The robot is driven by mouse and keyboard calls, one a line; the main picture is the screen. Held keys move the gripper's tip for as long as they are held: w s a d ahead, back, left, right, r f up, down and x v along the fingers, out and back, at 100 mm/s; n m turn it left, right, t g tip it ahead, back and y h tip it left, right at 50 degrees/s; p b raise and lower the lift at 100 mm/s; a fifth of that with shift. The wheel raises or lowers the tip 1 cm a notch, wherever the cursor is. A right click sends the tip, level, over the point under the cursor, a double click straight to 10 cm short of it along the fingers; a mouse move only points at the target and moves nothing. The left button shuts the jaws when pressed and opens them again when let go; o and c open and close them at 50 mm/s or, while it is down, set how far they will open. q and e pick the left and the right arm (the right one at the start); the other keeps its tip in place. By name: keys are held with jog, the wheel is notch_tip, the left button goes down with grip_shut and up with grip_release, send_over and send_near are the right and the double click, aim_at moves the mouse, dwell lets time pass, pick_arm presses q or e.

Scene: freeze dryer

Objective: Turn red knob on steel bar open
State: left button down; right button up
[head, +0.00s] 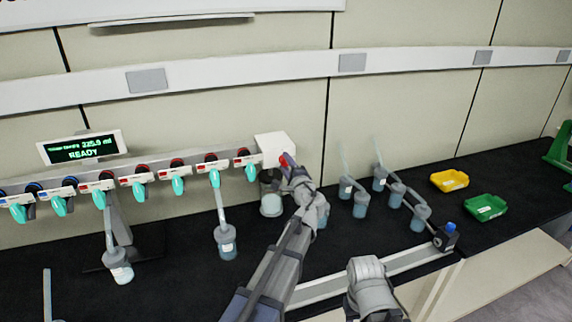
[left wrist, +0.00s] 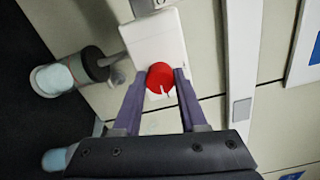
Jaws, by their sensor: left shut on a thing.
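The red knob (head: 284,159) sits on the white box (head: 273,143) at the right end of the valve row. In the left wrist view the round red knob (left wrist: 160,76) with a small pale pointer lies against the white box (left wrist: 157,38). My left gripper (left wrist: 157,80) has one purple finger on each side of it and is shut on it. In the head view my left gripper (head: 288,167) reaches the knob from the lower right and partly hides it. My right gripper is not in view; only a grey link of my right arm shows at the bottom.
Several teal valves (head: 178,186) with red or blue knobs hang left of the box, some with flasks (head: 225,242) below. More flasks (head: 361,204) stand right of my arm. A yellow tray (head: 449,180) and a green tray (head: 486,207) lie farther right. A display (head: 83,148) reads READY.

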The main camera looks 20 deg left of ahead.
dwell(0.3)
pick_arm(q)
jog(key=shift+c, duration=2.2)
grip_release()
jog(key=v, duration=0.8)
jog(key=s+f+n+g+h, duration=0.2)
jog(key=s+f+n+g, duration=0.55)
jog(key=s+f, duration=0.55)
jog(key=s+d+f+n+g+h, duration=0.1)
jog(key=s+d+f+g+h, duration=0.2)
jog(key=s+d, duration=0.3)
jog(key=s+d+f+n+g+h, duration=0.1)
jog(key=s+d+f+g+h, duration=0.2)
jog(key=s+d+f, duration=0.3)
jog(key=s+g, duration=0.1)
jog(key=s, duration=0.3)
jog(key=shift+s+d+f+g+h+b, duration=0.25)
jog(key=shift+s+d+g+h+b, duration=0.05)
jog(key=shift+s+g+h, duration=0.1)
